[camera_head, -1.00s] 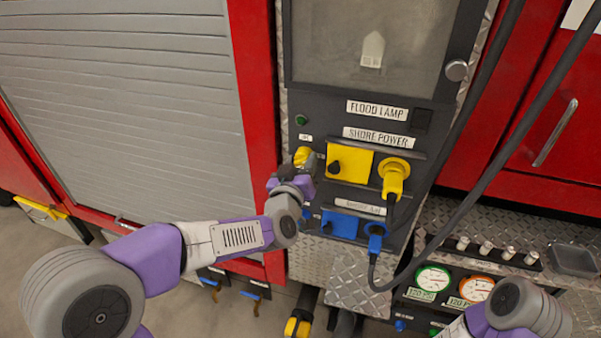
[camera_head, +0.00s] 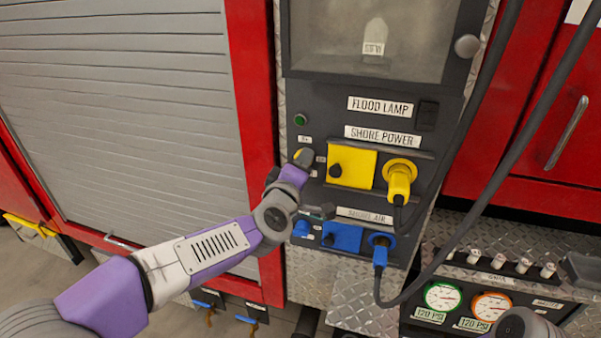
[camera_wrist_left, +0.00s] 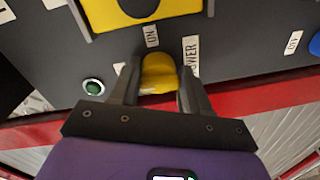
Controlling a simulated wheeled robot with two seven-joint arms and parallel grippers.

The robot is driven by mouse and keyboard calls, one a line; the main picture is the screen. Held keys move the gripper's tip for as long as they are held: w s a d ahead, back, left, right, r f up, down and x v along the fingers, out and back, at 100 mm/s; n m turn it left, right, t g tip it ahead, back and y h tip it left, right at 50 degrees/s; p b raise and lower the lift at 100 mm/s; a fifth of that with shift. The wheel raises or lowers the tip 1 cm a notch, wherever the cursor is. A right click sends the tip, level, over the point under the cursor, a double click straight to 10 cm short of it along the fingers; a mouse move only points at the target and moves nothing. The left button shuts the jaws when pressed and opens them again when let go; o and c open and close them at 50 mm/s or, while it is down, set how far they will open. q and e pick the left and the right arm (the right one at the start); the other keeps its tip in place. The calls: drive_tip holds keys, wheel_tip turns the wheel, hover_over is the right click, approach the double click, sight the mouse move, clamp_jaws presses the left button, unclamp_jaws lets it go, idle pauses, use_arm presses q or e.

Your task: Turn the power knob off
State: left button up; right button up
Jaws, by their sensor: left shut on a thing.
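The yellow power knob (camera_head: 303,157) is on the dark panel, left of the yellow shore power cover. In the left wrist view the knob (camera_wrist_left: 158,75) sits between the two dark fingers of my left gripper (camera_wrist_left: 156,82). The gripper is shut on it, one finger at each side. An "ON" label (camera_wrist_left: 152,36) and a "POWER" label (camera_wrist_left: 191,58) are beside the knob. In the head view my left gripper (camera_head: 292,168) reaches the knob from below left and partly hides it. My right gripper is out of view.
A green indicator (camera_head: 300,120) is above the knob. The yellow cover (camera_head: 351,166) and yellow plug (camera_head: 400,180) are to its right. Blue fittings (camera_head: 342,237) are below. Dark cables (camera_head: 500,185) hang at the right. Gauges (camera_head: 443,296) are at lower right.

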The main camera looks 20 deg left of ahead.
use_arm(q)
drive_tip(key=shift+r+n, duration=0.2)
drive_tip(key=shift+n, duration=0.2)
drive_tip(key=shift+r+b, duration=0.1)
drive_tip(key=shift+b, duration=0.2)
drive_tip(key=o, duration=1)
drive_tip(key=s+p, duration=0.1)
drive_tip(key=s, duration=0.6)
drive_tip(key=shift+s+a+r, duration=0.1)
drive_tip(key=shift+s, duration=0.2)
